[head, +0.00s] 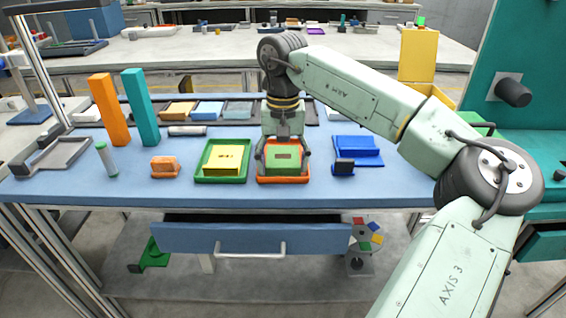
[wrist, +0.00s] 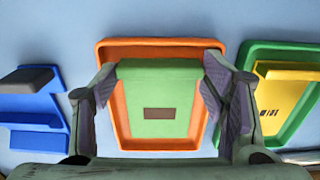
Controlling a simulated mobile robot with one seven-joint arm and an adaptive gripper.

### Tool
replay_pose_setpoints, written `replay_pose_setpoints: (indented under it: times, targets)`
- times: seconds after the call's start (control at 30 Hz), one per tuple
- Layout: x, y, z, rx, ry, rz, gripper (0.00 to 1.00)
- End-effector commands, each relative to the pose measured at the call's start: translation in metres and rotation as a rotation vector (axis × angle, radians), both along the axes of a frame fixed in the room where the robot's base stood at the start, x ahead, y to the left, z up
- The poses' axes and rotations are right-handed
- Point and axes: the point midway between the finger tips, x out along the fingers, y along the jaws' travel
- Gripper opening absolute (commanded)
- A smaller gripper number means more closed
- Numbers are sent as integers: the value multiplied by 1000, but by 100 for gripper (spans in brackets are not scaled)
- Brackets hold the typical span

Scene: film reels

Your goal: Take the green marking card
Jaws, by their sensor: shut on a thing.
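The green marking card (head: 283,159) is a flat green block with a brown patch, at the orange tray (head: 284,179) on the blue table. My gripper (head: 283,157) points down over the orange tray and is shut on the green card. In the wrist view the green card (wrist: 160,98) sits between both fingers (wrist: 160,90), which touch its left and right edges. The orange tray's rim (wrist: 160,43) shows around the card. Whether the card rests on the tray floor or is slightly lifted, I cannot tell.
A green tray (head: 221,178) with a yellow card (head: 222,159) stands close on the left. A blue stand (head: 358,152) with a black block (head: 344,167) is on the right. Orange (head: 109,109) and teal (head: 141,106) upright blocks stand farther left. The front edge is clear.

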Motion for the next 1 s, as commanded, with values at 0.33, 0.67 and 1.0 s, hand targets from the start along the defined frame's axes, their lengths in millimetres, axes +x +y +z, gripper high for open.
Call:
replay_pose_setpoints:
  times: [0.33, 0.67, 1.0]
  targets:
    - [0, 0, 0, 0, 0, 0, 40]
    - [0, 0, 8, 0, 0, -1, 40]
    - [-21, 2, 35, -2, -1, 1, 40]
